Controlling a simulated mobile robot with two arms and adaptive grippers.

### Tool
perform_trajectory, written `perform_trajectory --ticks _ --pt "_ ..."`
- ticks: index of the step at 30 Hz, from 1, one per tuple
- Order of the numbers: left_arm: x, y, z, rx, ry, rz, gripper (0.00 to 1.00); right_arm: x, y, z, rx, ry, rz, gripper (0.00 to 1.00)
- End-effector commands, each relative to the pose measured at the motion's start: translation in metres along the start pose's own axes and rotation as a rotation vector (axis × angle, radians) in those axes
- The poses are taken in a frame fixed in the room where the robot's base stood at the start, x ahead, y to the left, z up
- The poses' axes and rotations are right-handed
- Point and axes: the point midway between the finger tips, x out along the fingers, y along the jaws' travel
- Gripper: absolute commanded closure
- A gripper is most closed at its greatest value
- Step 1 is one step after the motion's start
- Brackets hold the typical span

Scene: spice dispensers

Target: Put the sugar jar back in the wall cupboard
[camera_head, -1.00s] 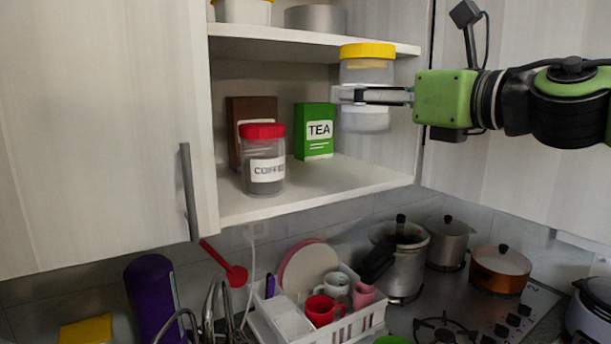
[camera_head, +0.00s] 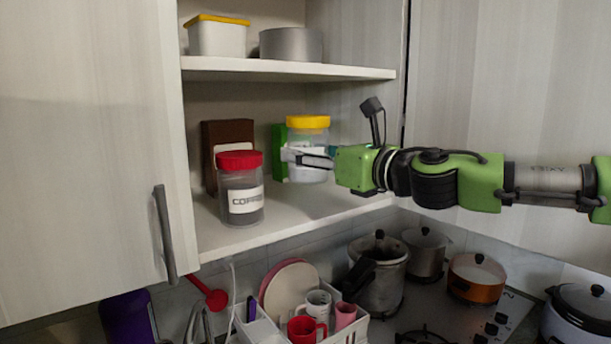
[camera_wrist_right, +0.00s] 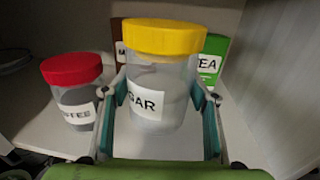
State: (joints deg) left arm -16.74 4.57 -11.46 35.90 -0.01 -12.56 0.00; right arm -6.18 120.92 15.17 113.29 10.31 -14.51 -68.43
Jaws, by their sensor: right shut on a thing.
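The sugar jar (camera_head: 309,135) is clear with a yellow lid and a white label. It is upright inside the open wall cupboard, over the lower shelf (camera_head: 300,205), in front of the green tea box (camera_head: 280,150). My right gripper (camera_head: 308,158) is shut around its body; in the right wrist view the fingers (camera_wrist_right: 163,120) flank the jar (camera_wrist_right: 160,85) on both sides. I cannot tell whether the jar's base touches the shelf. The red-lidded coffee jar (camera_head: 240,190) stands on the shelf to its left. My left gripper is not in view.
A brown box (camera_head: 225,140) stands behind the coffee jar. The upper shelf (camera_head: 300,70) holds a yellow-lidded container (camera_head: 217,36) and a grey round tin (camera_head: 290,44). The cupboard's left door (camera_head: 85,150) is beside the opening. A dish rack and several pots are below.

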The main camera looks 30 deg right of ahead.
Motion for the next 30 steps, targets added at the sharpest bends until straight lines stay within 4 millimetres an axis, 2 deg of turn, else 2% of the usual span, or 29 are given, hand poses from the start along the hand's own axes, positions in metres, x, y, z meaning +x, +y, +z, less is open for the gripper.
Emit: perform_trajectory --ticks 4,14,21,30 --pt "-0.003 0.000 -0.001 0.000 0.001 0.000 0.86 0.011 -0.005 -0.013 0.001 -0.002 -0.002 0.86" --pt "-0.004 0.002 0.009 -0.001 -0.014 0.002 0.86 0.021 -0.009 -0.025 0.000 -0.003 -0.003 0.86" --pt "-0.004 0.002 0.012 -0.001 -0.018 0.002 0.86 0.022 -0.009 -0.053 0.001 -0.003 -0.001 0.86" --pt "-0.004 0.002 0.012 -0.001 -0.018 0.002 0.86 0.022 -0.009 -0.057 -0.002 -0.005 -0.002 0.86"
